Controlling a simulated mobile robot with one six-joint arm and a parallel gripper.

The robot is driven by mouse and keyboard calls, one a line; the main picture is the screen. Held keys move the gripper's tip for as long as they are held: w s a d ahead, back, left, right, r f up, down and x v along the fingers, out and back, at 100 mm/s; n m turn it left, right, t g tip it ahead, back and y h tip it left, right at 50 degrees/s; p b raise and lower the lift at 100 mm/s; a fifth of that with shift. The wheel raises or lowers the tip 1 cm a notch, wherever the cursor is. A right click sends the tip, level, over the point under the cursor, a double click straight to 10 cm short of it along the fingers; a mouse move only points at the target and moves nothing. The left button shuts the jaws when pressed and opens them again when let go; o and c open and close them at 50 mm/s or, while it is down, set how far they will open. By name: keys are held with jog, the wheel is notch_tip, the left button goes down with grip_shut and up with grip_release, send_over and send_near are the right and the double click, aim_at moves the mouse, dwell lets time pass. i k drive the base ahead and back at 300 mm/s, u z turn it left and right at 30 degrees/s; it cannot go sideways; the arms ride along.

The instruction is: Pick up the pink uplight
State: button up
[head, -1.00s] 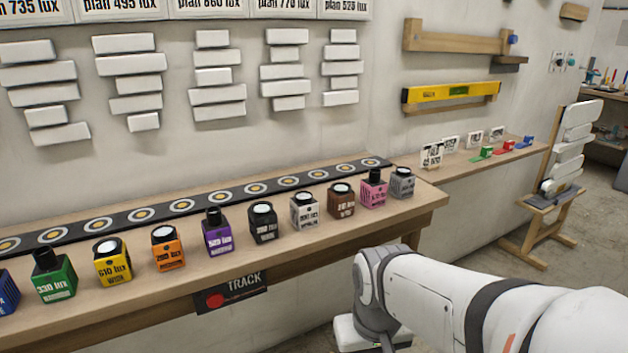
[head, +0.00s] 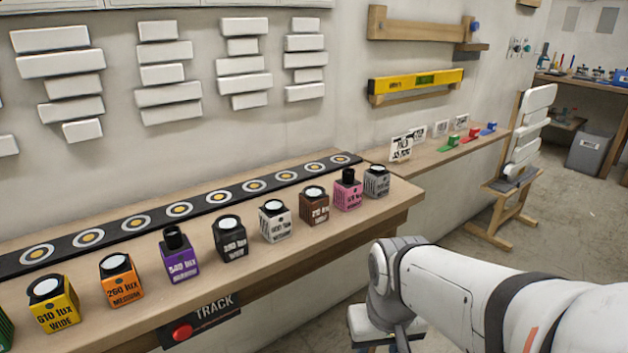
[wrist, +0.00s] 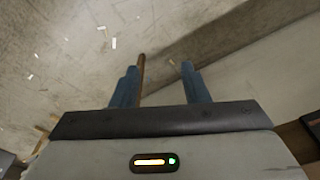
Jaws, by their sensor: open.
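The pink uplight (head: 347,191) is a small pink block with a black cap and printed label. It stands upright near the right end of the wooden bench, between a brown uplight (head: 314,205) and a grey one (head: 376,182). My gripper (wrist: 160,88) shows in the wrist view with two blue fingers apart and nothing between them. In the head view my white arm reaches in from the lower right, its end low in front of the bench, right of and below the pink uplight. The fingers are mostly hidden there.
Several other uplights line the bench (head: 270,258) to the left. A black track (head: 200,210) with round sockets runs behind them. A TRACK sign (head: 212,315) with a red button hangs at the front edge. A wooden stand (head: 505,205) is at right; open floor lies beside it.

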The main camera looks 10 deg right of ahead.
aim_at(347, 195)
jog(key=k, duration=1.25)
jog(key=z, duration=0.35)
jog(key=i, duration=1.95)
jog(key=u, duration=0.75)
